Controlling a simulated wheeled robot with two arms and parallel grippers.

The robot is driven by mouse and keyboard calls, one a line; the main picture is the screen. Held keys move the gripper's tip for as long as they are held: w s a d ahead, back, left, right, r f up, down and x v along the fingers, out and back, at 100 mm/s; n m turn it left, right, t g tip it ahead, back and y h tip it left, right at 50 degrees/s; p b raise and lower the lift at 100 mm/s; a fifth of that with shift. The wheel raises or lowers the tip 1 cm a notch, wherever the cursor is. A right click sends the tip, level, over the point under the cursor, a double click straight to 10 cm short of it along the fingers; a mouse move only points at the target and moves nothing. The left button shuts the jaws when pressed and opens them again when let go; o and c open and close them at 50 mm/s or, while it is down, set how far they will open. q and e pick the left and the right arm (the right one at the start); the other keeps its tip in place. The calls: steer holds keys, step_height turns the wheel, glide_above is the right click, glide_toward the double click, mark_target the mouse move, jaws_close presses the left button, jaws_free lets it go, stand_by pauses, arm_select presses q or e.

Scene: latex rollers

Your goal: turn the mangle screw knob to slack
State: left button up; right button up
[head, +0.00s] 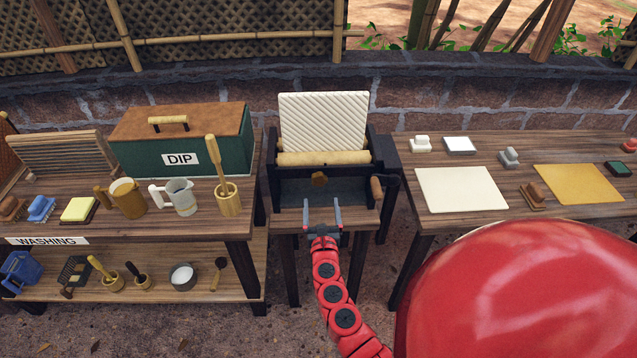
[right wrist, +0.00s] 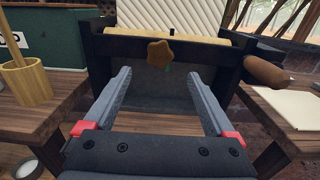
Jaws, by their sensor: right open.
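The mangle (head: 369,165) stands on a small wooden table in the middle, with a ribbed white sheet (head: 323,122) upright above its pale rollers (head: 322,158). The brown star-shaped screw knob (head: 319,180) sits on the front of its frame. In the right wrist view the knob (right wrist: 160,53) is ahead of and above the fingertips, centred between them and apart from them. My right gripper (head: 322,205) is open and empty in front of the mangle; its fingers also show in the right wrist view (right wrist: 163,85). My left gripper is not in view.
A crank handle (head: 376,188) sticks out at the mangle's right side. The left table holds a green DIP box (head: 181,140), jugs (head: 180,196) and a wooden mortar (head: 229,200). The right table carries a cream sheet (head: 461,189) and a yellow sheet (head: 578,184).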

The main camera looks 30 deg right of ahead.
mark_target(319, 183)
steer(key=b+x, duration=0.1)
steer(key=x, duration=0.7)
steer(key=shift+w+d, duration=0.2)
steer(key=shift+w, duration=0.1)
steer(key=c, duration=1.4)
steer(key=shift+o, duration=0.2)
